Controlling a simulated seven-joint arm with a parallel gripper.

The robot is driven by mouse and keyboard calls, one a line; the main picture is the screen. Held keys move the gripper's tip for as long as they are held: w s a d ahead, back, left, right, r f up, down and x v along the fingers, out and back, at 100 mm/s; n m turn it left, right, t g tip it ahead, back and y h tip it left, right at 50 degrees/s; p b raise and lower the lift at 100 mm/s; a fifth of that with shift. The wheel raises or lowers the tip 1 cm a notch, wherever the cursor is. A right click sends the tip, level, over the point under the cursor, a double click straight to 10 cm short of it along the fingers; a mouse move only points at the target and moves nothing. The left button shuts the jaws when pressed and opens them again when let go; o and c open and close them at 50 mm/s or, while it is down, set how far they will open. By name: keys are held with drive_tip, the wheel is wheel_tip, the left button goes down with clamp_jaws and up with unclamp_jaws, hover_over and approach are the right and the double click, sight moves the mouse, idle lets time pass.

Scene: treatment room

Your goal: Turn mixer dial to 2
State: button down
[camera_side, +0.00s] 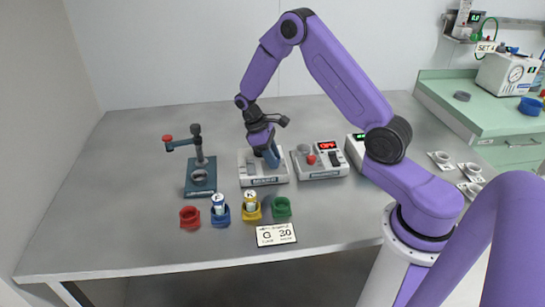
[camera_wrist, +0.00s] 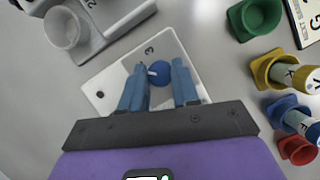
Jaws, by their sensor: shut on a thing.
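The mixer (camera_side: 253,181) is a white box on the grey table, below my gripper. In the wrist view its pale top (camera_wrist: 112,80) shows a numeral 3 beyond the dial and a dark dot at its left corner. The round blue dial (camera_wrist: 159,71) has a small white pointer towards the left finger. My gripper (camera_side: 271,159) points down over the mixer. In the wrist view the blue fingers of my gripper (camera_wrist: 160,76) are shut on the dial, one on each side. The fingers hide part of the mixer's top and any other numerals there.
A white device (camera_side: 320,172) with a red display stands close to the right of the mixer. A dark green stand (camera_side: 200,188) with a red knob is to the left. Red (camera_side: 190,217), blue, yellow and green (camera_side: 281,208) holders and a card (camera_side: 276,234) stand in front.

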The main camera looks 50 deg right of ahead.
idle(0.4)
drive_tip(key=c, duration=0.8)
unclamp_jaws()
drive_tip(key=shift+c, duration=0.2)
drive_tip(key=shift+r, duration=0.1)
drive_tip(key=v, duration=1.7)
drive_tip(key=shift+r, duration=0.15)
drive_tip(key=shift+a, duration=0.1)
